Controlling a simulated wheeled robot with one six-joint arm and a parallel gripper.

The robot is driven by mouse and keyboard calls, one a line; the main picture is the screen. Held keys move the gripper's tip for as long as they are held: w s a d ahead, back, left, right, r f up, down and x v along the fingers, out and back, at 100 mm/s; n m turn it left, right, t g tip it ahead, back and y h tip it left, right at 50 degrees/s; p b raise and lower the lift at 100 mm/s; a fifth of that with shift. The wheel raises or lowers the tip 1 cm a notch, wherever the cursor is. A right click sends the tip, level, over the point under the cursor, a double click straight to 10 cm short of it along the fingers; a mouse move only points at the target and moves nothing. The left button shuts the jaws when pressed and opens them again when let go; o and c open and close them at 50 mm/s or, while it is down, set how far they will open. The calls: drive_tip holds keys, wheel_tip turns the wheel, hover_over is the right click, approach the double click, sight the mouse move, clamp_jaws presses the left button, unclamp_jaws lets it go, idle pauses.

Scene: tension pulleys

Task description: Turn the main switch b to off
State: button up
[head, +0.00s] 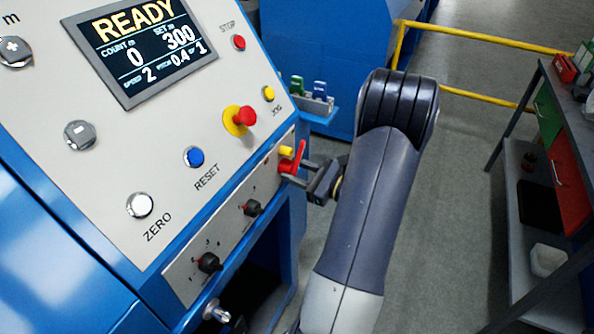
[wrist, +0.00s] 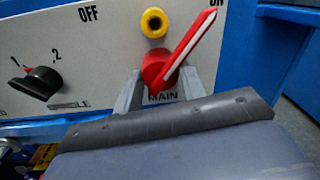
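The main switch (head: 292,161) is a red rotary handle on the lower strip of the grey panel. In the wrist view the red handle (wrist: 178,55) tilts up and right, its white line pointing toward the partly cut-off ON label (wrist: 216,3). The OFF label (wrist: 88,14) is at upper left. My gripper (wrist: 160,88) is open, one finger on each side of the handle's lower hub, just above the MAIN label. I cannot tell whether either finger touches it. In the head view my gripper (head: 312,180) is right at the switch, partly hidden behind my arm.
A yellow round part (wrist: 154,22) sits just above the handle. A black selector knob (wrist: 38,84) is to its left. The panel also bears a red emergency button (head: 245,116) and a blue RESET button (head: 194,156). A workbench (head: 545,150) stands at right, with clear floor between.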

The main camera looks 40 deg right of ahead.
clamp_jaws()
drive_tip(key=shift+b, duration=0.3)
drive_tip(key=n+b, duration=0.6)
drive_tip(key=b, duration=0.3)
drive_tip(key=n+y+b, duration=0.1)
drive_tip(key=n+b, duration=0.5)
drive_tip(key=b, duration=0.3)
drive_tip(key=n+b, duration=0.6)
drive_tip(key=b, duration=0.3)
drive_tip(key=shift+f, duration=0.25)
drive_tip(key=shift+n, duration=0.4)
